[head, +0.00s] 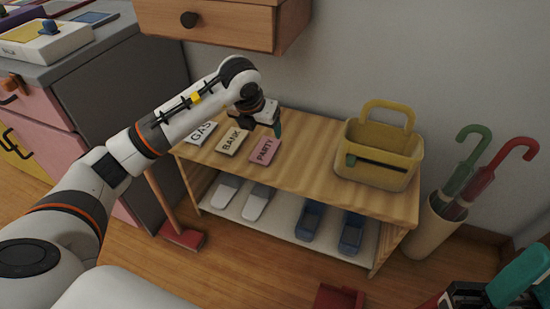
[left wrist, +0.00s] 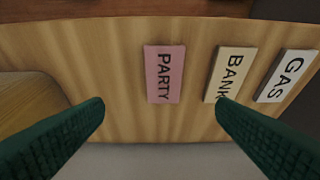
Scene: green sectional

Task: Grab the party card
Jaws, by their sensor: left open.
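The pink PARTY card (head: 265,151) lies flat on the wooden bench top, right of the cream BANK card (head: 232,140) and the white GAS card (head: 201,131). In the left wrist view the PARTY card (left wrist: 164,74) lies ahead, between the lines of the two green fingers. My left gripper (head: 262,122) is open and empty above the bench, just behind the PARTY card. In the left wrist view, one finger of my left gripper (left wrist: 160,108) overlaps the lower edge of the BANK card (left wrist: 231,74). Part of my right gripper (head: 500,290) shows at the lower right corner; its jaw state is unclear.
A yellow basket (head: 378,150) stands on the bench's right end. Shoes (head: 311,220) sit on the lower shelf. An umbrella holder (head: 437,225) stands to the right. A wooden drawer (head: 215,22) hangs above the bench. The bench top (head: 312,160) is clear between PARTY and basket.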

